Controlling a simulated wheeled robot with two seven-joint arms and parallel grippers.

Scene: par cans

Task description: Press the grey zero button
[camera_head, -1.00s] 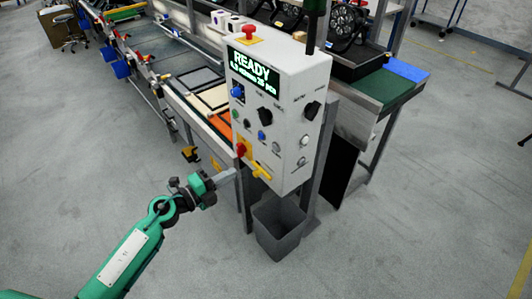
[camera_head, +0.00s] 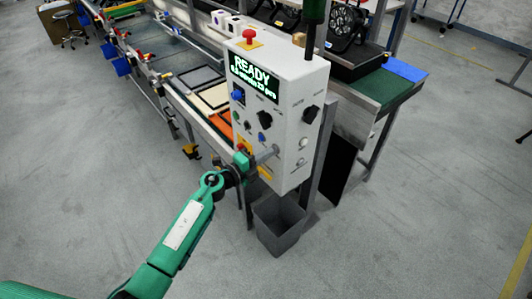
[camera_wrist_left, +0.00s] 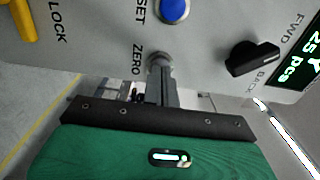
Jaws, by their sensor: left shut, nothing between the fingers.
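The grey zero button (camera_wrist_left: 157,58) shows in the left wrist view beside the ZERO label on the white control box (camera_head: 295,100). My left gripper (camera_head: 275,150) is shut and empty. In the left wrist view its fingertips (camera_wrist_left: 160,72) are right at the button and cover part of it. I cannot tell whether they touch it or whether it is pushed in. In the head view the button is hidden by the gripper. The box's screen (camera_head: 254,78) reads READY. My right gripper is not in view.
The blue button (camera_wrist_left: 174,9) marked SET and a black FWD/BACK knob (camera_wrist_left: 252,58) sit near the zero button. A yellow LOCK handle (camera_wrist_left: 22,20) is further off. A red mushroom button (camera_head: 249,37) tops the box. A grey bin (camera_head: 279,232) stands below.

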